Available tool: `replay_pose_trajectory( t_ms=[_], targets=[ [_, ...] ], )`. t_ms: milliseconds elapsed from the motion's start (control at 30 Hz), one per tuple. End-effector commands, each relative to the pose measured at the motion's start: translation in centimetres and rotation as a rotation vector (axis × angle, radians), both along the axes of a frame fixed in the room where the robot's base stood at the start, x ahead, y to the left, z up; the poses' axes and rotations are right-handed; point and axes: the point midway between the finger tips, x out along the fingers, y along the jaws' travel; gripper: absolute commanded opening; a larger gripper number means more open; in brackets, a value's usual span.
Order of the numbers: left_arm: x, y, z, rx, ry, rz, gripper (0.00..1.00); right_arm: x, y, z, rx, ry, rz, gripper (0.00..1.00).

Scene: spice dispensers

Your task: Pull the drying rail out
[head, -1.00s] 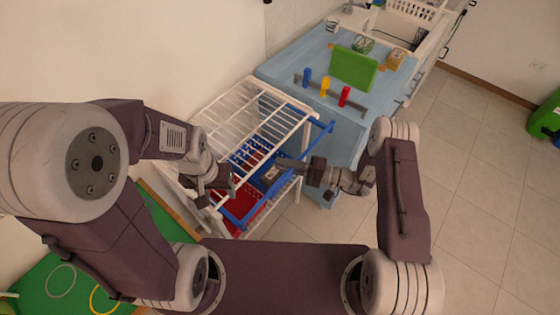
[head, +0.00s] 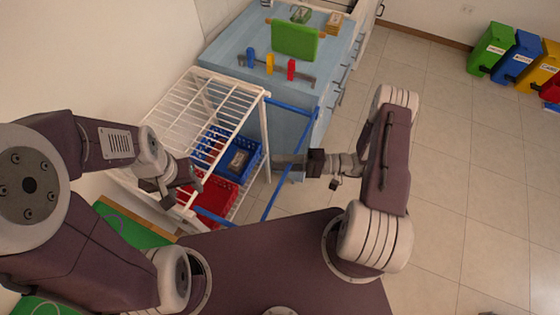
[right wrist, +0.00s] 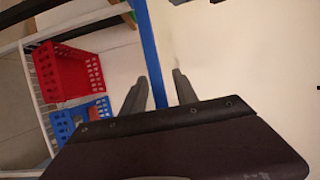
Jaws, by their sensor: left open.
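The drying rail (head: 288,172) is a blue bar frame on the white wire rack (head: 205,95). It stands out from the rack toward the right, its long front bar well clear of the rack's side. My right gripper (head: 290,161) reaches across the front bar from the right. My left gripper (head: 180,190) is open and empty at the rack's near left side.
The rack holds a blue basket (head: 222,140) and a red basket (head: 215,195). A light blue cabinet (head: 225,45) with colored pieces on top stands right behind the rack. Floor is clear on the right, with colored bins (head: 495,50) far off.

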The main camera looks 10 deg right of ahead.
Motion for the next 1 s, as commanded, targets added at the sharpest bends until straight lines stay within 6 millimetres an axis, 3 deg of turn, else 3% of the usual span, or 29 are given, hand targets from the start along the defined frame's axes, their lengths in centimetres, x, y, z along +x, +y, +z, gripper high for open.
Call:
replay_pose_trajectory(
  t_ms=[267,700,1000],
  targets=[
    [0.0,0.0,-0.1,0.000,0.000,0.000,0.55,0.0,-0.2,0.0,0.001,0.000,-0.001,0.35],
    [0.0,0.0,-2.4,0.000,0.000,0.000,0.55,-1.8,-8.0,-0.2,0.000,-0.002,-0.003,0.35],
    [0.0,0.0,-2.4,0.000,0.000,0.000,0.55,-2.1,-8.9,0.0,0.000,0.001,0.001,0.35]
  ],
)
